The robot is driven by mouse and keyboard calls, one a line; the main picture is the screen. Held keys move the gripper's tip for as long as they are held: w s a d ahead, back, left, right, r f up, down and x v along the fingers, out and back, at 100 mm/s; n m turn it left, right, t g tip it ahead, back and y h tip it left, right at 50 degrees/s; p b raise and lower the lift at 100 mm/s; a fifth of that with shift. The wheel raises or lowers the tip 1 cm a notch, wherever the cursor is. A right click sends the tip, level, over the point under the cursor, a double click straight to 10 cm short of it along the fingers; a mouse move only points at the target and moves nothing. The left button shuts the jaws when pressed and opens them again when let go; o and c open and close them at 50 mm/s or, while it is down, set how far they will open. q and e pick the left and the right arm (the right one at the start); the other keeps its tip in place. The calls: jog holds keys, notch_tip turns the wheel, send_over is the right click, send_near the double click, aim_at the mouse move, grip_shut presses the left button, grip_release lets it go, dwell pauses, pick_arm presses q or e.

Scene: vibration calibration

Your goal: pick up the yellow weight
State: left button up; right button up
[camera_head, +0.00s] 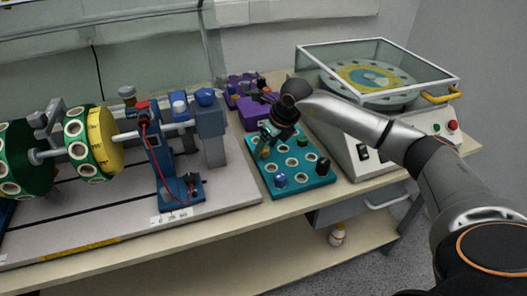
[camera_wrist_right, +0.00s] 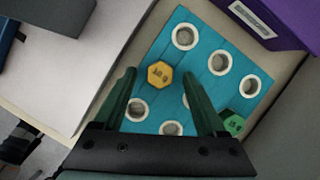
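The yellow weight (camera_wrist_right: 160,74), a hexagonal piece with a marking on top, sits on the teal tray (camera_wrist_right: 206,57) in the right wrist view. My right gripper (camera_wrist_right: 159,80) is open above it. The weight shows between the fingertips, with a gap on each side and no contact visible. I cannot tell how far the fingertips are above it. In the head view my right gripper (camera_head: 265,148) points down over the back left part of the teal tray (camera_head: 304,184) and largely hides the weight. My left gripper is not in view.
A green weight (camera_wrist_right: 233,123) lies near the right finger, and a blue weight (camera_head: 280,180) is at the tray's front. A purple holder (camera_head: 243,87) stands behind. The rotor rig's grey post (camera_head: 210,135) is left, the glass-covered machine (camera_head: 350,150) right.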

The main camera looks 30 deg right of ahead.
grip_shut()
dwell(0.4)
jog(key=shift+r, duration=0.15)
